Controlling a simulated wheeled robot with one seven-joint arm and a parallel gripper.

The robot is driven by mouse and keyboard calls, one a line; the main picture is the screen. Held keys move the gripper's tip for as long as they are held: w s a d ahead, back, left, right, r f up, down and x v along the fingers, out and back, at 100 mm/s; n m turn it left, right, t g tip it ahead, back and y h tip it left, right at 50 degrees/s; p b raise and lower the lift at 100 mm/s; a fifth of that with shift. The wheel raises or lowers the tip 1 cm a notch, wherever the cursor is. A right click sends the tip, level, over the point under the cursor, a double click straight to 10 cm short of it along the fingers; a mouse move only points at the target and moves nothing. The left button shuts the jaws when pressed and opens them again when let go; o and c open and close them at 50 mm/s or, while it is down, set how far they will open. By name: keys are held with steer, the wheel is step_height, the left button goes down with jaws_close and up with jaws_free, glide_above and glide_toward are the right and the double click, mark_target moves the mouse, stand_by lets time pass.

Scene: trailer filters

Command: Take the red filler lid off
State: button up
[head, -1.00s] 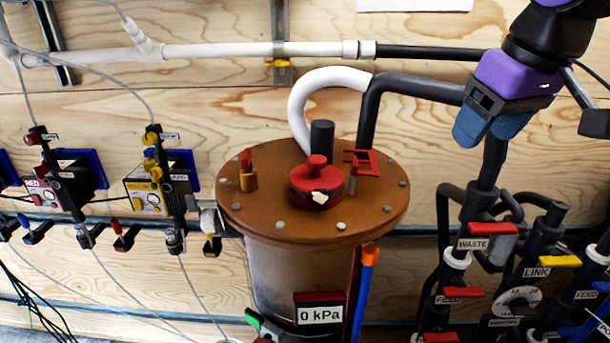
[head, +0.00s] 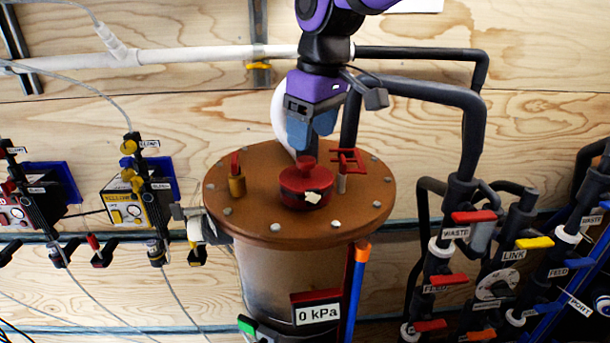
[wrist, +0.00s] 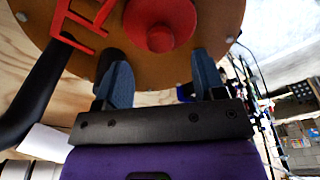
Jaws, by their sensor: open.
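The red filler lid (head: 304,186) sits on the brown round top (head: 260,222) of the tank, with a knob at its centre and a pale mark on its front. It also shows in the wrist view (wrist: 158,25), beyond the fingertips. My gripper (head: 310,148) is above and behind the lid in the head view, fingers pointing down, close to the knob. In the wrist view my gripper (wrist: 160,75) has its two blue fingers spread apart with nothing between them. Whether a finger touches the knob cannot be told from the head view.
A red bracket (head: 347,161) stands right of the lid, and a brass fitting with a red top (head: 237,178) stands left. A white hose (head: 284,115) and black pipe (head: 430,93) run behind. Labelled valves (head: 472,217) stand at the right.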

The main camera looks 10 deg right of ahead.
mark_target(306, 159)
steer(key=shift+w+a+f, duration=0.15)
steer(key=shift+f, duration=0.85)
steer(key=shift+w+a+f, duration=0.1)
steer(key=shift+f, duration=0.85)
steer(key=shift+w+a+f, duration=0.15)
steer(key=shift+f, duration=0.85)
steer(key=c, duration=1)
